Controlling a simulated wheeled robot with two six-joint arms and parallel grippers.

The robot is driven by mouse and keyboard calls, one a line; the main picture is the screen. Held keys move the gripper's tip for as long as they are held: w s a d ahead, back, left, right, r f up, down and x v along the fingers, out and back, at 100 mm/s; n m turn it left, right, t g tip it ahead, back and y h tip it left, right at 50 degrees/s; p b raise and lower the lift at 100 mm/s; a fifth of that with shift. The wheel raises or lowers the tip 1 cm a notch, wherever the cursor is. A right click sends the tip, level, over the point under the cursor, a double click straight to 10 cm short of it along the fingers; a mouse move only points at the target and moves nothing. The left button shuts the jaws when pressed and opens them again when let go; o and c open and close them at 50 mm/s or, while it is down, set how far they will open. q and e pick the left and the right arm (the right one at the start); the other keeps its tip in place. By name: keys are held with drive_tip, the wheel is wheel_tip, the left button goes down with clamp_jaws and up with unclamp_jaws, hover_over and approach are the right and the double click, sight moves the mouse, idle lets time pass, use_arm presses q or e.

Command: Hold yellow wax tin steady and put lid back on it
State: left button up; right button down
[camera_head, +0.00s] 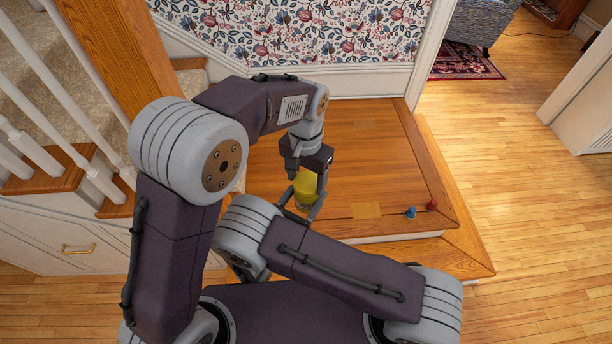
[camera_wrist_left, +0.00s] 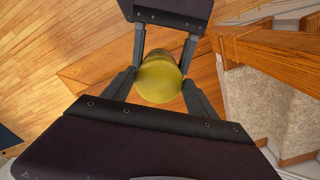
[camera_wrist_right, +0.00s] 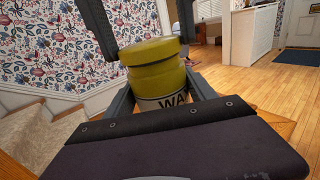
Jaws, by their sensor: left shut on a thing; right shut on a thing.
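The yellow wax tin (camera_wrist_right: 160,82) stands upright in the right wrist view, its white label partly showing "WA". My right gripper (camera_head: 301,213) is shut around the tin's body. The yellow lid (camera_wrist_right: 148,50) is at the tin's top, slightly tilted in that view; I cannot tell whether it is fully seated. My left gripper (camera_head: 309,174) comes from above and is shut on the lid, whose round top shows between its fingers in the left wrist view (camera_wrist_left: 158,79). In the head view the tin (camera_head: 305,190) is partly hidden by both grippers.
The tin is over the front of a wooden landing (camera_head: 365,160). A tan square (camera_head: 367,210), a small blue thing (camera_head: 411,212) and a small red thing (camera_head: 432,205) lie near its front edge. A stair railing (camera_head: 60,130) is at left, a papered wall behind.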

use_arm(q)
drive_tip(key=shift+f, duration=0.6)
idle(0.3)
drive_tip(key=m, duration=0.4)
drive_tip(key=shift+w+a, duration=0.1)
drive_tip(key=m, duration=0.3)
drive_tip(key=shift+w+m, duration=0.1)
drive_tip(key=shift+m, duration=0.3)
drive_tip(key=m, duration=0.6)
drive_tip(key=shift+w, duration=0.15)
drive_tip(key=m, duration=0.5)
drive_tip(key=shift+w+m, duration=0.15)
drive_tip(key=shift+m, duration=0.15)
drive_tip(key=o, duration=1.3)
